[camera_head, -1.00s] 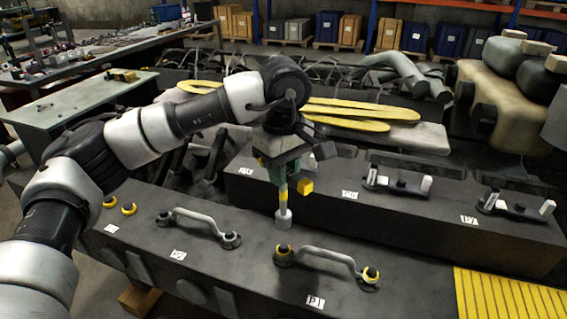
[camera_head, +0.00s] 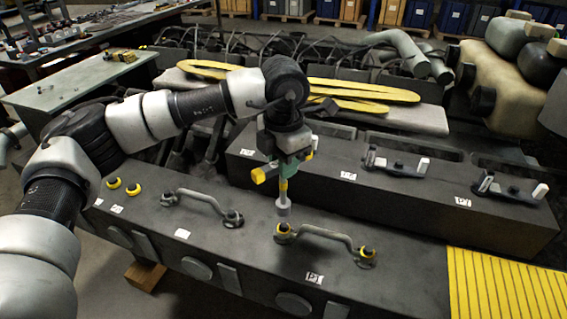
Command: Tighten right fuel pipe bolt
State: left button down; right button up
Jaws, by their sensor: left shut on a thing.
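A grey fuel pipe (camera_head: 325,237) labelled P1 lies on the dark engine block, with a yellow-ringed bolt at each end. The left bolt (camera_head: 284,231) and right bolt (camera_head: 366,254) both show. My left gripper (camera_head: 290,163) is shut on a green and yellow power tool (camera_head: 283,180), held upright with its grey socket pointing down. The socket appears just above the P1 pipe's left bolt; I cannot tell whether they touch. The right bolt is clear of the tool. My right gripper is out of view.
A second grey pipe (camera_head: 205,200) lies to the left, with two loose yellow rings (camera_head: 123,187) beyond it. A raised dark block (camera_head: 390,190) with several small fittings stands behind. A yellow ribbed plate (camera_head: 505,290) is at the right.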

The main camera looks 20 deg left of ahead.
pick_arm(q)
jog(key=n, duration=0.1)
jog(key=n+b, duration=0.1)
jog(key=n, duration=0.1)
jog(key=shift+f, duration=0.4)
jog(key=n+b, duration=0.2)
jog(key=n, duration=0.2)
jog(key=shift+f, duration=0.2)
notch_tip(320, 180, down, 3)
jog(key=b, duration=0.2)
jog(key=shift+b, duration=0.3)
